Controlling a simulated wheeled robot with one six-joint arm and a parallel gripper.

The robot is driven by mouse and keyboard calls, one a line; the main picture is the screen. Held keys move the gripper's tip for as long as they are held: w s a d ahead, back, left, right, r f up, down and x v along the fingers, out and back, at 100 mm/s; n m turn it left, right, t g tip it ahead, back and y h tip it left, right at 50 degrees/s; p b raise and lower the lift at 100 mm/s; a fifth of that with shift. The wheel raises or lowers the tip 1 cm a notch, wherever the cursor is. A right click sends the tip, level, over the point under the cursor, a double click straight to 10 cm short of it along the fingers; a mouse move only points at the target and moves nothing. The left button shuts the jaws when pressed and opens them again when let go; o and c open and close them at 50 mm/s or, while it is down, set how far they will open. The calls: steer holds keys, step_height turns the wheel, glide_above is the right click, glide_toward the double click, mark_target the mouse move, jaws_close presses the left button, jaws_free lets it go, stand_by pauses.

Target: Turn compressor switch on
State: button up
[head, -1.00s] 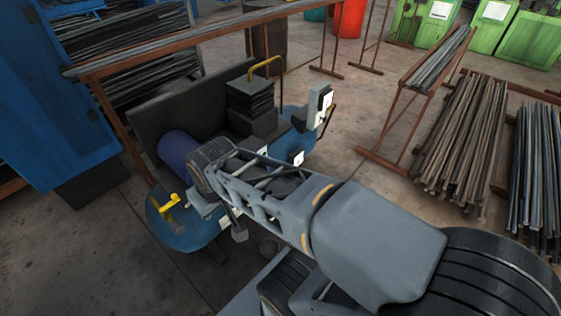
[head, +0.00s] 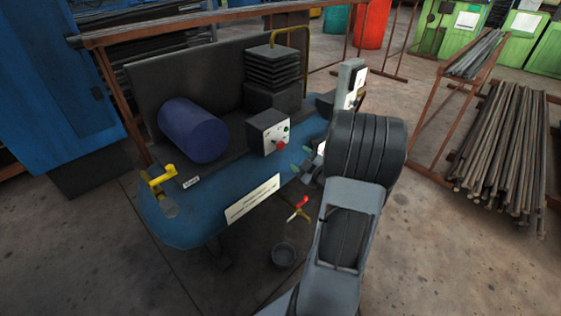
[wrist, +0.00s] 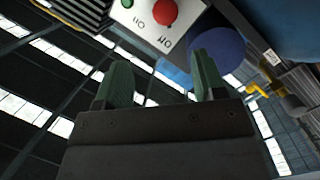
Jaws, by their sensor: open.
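The compressor has a blue tank (head: 190,222), a dark blue cylinder and a black finned block on top. Its switch box (head: 262,133) is grey with a pale face, a red button (head: 281,145) and a small green button (head: 287,128). In the wrist view the red button (wrist: 164,12) and part of the green button (wrist: 127,4) show at the top edge, with upside-down labels. My gripper (head: 300,160) is just right of and below the box in the head view. In the wrist view my gripper (wrist: 163,80) has its green fingers apart, with nothing between them and no visible contact with the box.
A yellow valve handle (head: 161,176) is at the tank's left end. A red-handled valve (head: 299,208) and a small bucket (head: 284,254) are below the front. A grey upright box (head: 350,85) stands behind my gripper.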

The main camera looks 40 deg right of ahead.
mark_target(282, 147)
steer(key=shift+n+t+y, duration=0.4)
steer(key=shift+t+y, duration=0.1)
steer(key=w+b, duration=0.1)
steer(key=w, duration=0.3)
steer(key=w+f+b, duration=0.1)
steer(key=w, duration=0.3)
steer(key=w+f+b, duration=0.1)
steer(key=w, duration=0.3)
steer(key=shift+w+d, duration=0.1)
steer(key=shift+w, duration=0.1)
steer(key=c, duration=0.9)
